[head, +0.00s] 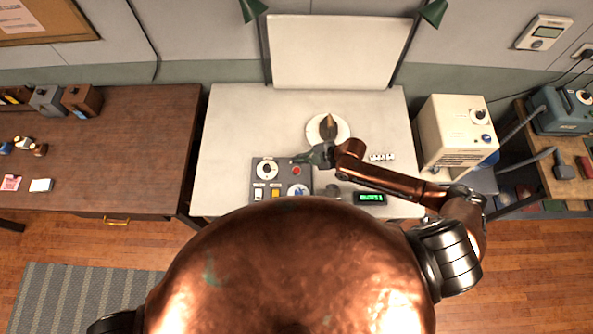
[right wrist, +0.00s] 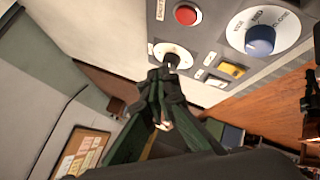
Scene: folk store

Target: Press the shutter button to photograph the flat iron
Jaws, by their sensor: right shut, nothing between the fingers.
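The control panel (head: 283,181) lies on the white table and carries a red button (head: 297,170), which also shows in the right wrist view (right wrist: 187,14). A white dial with a black knob (head: 266,170) is left of the button. A dark object with a brown handle, apparently the flat iron (head: 329,123), sits on a round white stand (head: 342,130) behind the panel. My right gripper (head: 308,157) is shut and empty above the panel's back edge, close to the red button. In the right wrist view its fingertips (right wrist: 163,82) appear just below the black knob. My left gripper is out of view.
A white backdrop board (head: 338,52) stands behind the stand. A small green-lit display (head: 370,198) and white blocks (head: 381,157) are on the table's right. A cream box-shaped device (head: 457,135) stands further right. The table left of the stand is clear.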

